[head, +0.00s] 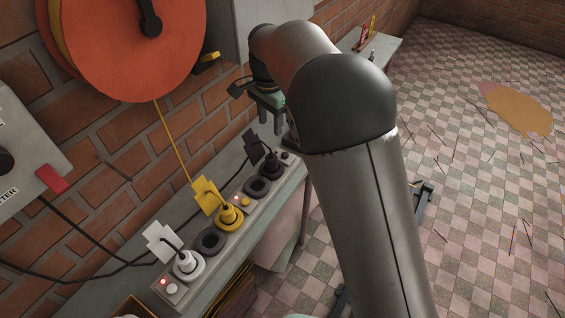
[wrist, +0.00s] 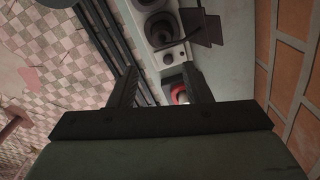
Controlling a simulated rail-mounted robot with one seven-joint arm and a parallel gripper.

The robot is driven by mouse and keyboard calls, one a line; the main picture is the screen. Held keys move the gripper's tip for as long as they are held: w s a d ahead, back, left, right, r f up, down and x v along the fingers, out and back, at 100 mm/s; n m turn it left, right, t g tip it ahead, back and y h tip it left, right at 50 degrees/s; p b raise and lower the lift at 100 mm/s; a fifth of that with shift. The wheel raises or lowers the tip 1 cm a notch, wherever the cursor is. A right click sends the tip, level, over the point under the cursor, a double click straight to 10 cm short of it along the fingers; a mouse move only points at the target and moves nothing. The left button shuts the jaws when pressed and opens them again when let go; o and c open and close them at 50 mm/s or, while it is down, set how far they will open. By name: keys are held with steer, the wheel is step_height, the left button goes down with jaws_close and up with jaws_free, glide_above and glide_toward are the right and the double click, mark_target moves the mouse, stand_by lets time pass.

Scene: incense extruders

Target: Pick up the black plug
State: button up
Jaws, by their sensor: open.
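The black plug (head: 271,167) stands in the far socket of the grey socket strip (head: 243,224) on the narrow wall bench. A black tag (head: 252,147) hangs on its cable, to its left. In the wrist view the black plug (wrist: 161,31) shows as a dark round shape in the strip, beyond the fingertips, with dark tags (wrist: 205,27) to its right. My gripper (head: 270,128) is open and empty, above the bench just past the far end of the strip. In the wrist view the gripper (wrist: 160,75) has its fingers wide apart and touches nothing visible.
A yellow plug (head: 230,215) and a white plug (head: 187,263) stand nearer in the strip, with empty sockets (head: 210,241) between. A red and white round thing (wrist: 180,93) lies beside the right finger. The brick wall (head: 145,145) and an orange reel (head: 135,50) bound the left.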

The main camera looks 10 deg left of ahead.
mark_target(271, 156)
step_height(271, 156, down, 10)
steer(key=shift+f+p, duration=0.1)
steer(key=shift+p, duration=0.65)
steer(key=shift+w+a+f+p, duration=0.15)
steer(key=shift+f+p, duration=0.65)
steer(key=shift+f, duration=1.8)
steer(key=c, duration=0.7)
